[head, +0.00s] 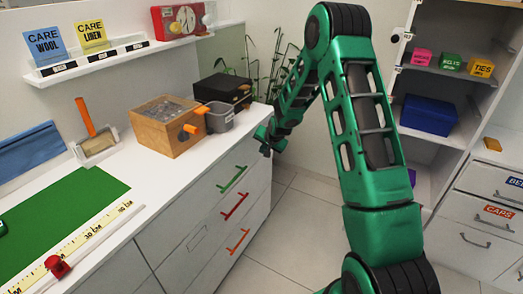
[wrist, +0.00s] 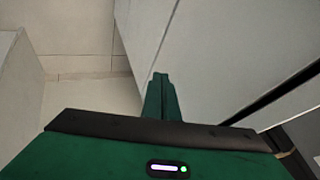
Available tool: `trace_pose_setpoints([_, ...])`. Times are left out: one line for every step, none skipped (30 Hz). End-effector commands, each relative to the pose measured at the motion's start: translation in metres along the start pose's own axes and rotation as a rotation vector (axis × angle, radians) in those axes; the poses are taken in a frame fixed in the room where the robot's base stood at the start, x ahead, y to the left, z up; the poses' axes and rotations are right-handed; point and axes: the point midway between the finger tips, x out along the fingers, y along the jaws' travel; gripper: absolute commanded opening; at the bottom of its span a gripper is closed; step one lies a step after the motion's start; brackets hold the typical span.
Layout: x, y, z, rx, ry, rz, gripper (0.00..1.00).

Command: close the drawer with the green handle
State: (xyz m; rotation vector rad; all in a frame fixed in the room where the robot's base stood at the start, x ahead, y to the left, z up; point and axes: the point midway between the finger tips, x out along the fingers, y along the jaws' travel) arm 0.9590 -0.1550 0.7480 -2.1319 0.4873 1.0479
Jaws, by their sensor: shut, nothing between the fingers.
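The green handle (head: 232,178) is on the top drawer front (head: 210,190) of the white counter in the head view. That front looks close to level with the ones below; I cannot tell whether a small gap stands open. My gripper (head: 268,140) is at the counter's far right corner, up and right of the green handle. In the wrist view my gripper's fingers (wrist: 161,92) are together and empty, in front of a pale panel. I cannot tell whether they touch it. The green handle does not show in the wrist view.
Below are a red handle (head: 235,206) and an orange-red handle (head: 239,241). A wooden box (head: 165,130), a grey bin (head: 219,117) and a black box (head: 222,89) stand on the counter. Tiled floor (head: 290,215) lies clear between counter and open wardrobe (head: 440,150).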

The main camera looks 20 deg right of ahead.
Motion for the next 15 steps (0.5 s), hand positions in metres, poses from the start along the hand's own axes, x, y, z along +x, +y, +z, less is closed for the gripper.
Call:
trace_pose_setpoints([-0.003, 0.008, -0.001, 0.002, 0.000, 0.004, 0.00])
trace_pose_setpoints([-0.005, 0.012, -0.001, 0.001, 0.000, 0.005, 0.00])
trace_pose_setpoints([-0.015, 0.009, -0.001, -0.001, 0.001, 0.002, 0.00])
trace_pose_setpoints([-0.021, 0.008, -0.001, -0.001, 0.001, 0.003, 0.00])
trace_pose_setpoints([-0.027, 0.009, -0.002, -0.001, 0.001, 0.004, 0.00])
trace_pose_setpoints([-0.034, 0.010, -0.002, -0.001, 0.001, 0.005, 0.00])
trace_pose_setpoints([-0.040, 0.010, -0.002, 0.000, 0.002, 0.005, 0.00])
trace_pose_setpoints([-0.046, 0.011, -0.003, 0.001, 0.003, 0.006, 0.00])
trace_pose_setpoints([-0.053, 0.012, -0.003, 0.001, 0.002, 0.007, 0.00])
trace_pose_setpoints([-0.058, 0.012, -0.003, 0.001, 0.003, 0.007, 0.00])
trace_pose_setpoints([-0.063, 0.012, -0.003, 0.001, 0.003, 0.007, 0.00])
trace_pose_setpoints([-0.070, 0.012, -0.003, 0.002, 0.002, 0.008, 0.00])
trace_pose_setpoints([-0.074, 0.013, -0.003, 0.002, 0.002, 0.008, 0.00])
trace_pose_setpoints([-0.079, 0.013, -0.003, 0.002, 0.002, 0.008, 0.00])
trace_pose_setpoints([-0.084, 0.013, -0.003, 0.002, 0.002, 0.008, 0.00])
